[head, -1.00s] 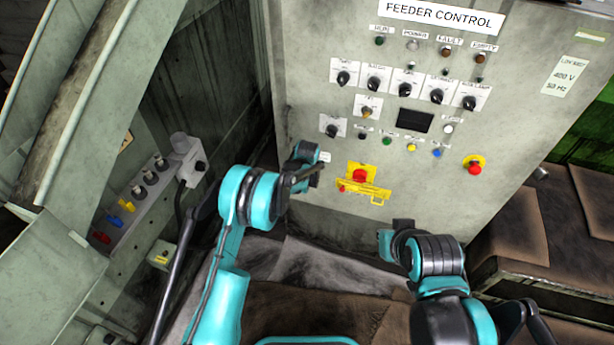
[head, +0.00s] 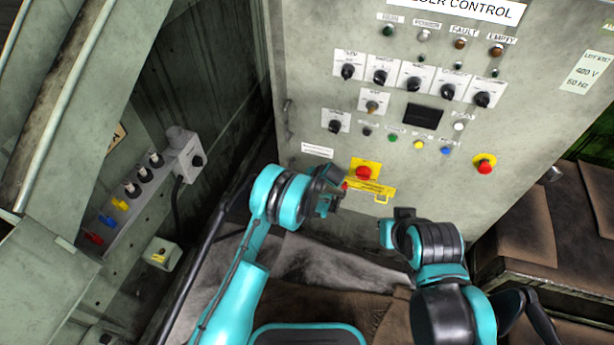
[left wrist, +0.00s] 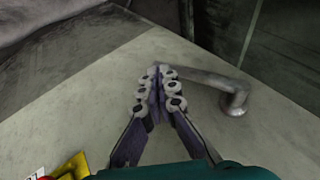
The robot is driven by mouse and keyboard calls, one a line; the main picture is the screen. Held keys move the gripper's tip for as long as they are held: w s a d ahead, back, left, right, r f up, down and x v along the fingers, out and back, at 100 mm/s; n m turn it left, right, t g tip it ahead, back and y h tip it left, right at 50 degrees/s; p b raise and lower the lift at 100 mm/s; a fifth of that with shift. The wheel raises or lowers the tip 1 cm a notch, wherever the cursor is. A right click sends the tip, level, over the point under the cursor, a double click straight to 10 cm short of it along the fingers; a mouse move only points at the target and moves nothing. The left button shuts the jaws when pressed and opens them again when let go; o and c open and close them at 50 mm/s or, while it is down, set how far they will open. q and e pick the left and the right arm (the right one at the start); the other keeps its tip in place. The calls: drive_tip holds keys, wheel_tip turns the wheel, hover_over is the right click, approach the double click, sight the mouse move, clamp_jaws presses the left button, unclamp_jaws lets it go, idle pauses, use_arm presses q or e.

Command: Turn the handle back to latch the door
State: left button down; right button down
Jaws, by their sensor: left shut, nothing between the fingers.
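The grey metal handle (left wrist: 208,80) shows in the left wrist view as a bent bar on the pale cabinet face, with a rounded pivot end at the right. My left gripper (left wrist: 160,84) is shut and empty, its fingertips at the bar's free end; whether they touch cannot be told. In the head view my left gripper (head: 332,190) is in front of the lower left of the cabinet door (head: 310,80), and my arm hides the handle. My right gripper (head: 398,222) hangs before the cabinet's lower edge; its jaws are unclear.
A red emergency button (head: 363,172) on a yellow plate is close to the left gripper. Another red button (head: 485,165) is farther right. Knobs and a dark display (head: 424,115) are above. A socket strip (head: 150,180) is at left, a brown padded box (head: 515,230) at right.

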use_arm(q)
drive_tip(key=shift+w+a+f, duration=0.2)
drive_tip(key=shift+a+f, duration=0.3)
drive_tip(key=shift+a, duration=0.1)
drive_tip(key=shift+w+a+f, duration=0.15)
drive_tip(key=shift+a+f, duration=0.3)
drive_tip(key=shift+a, duration=0.2)
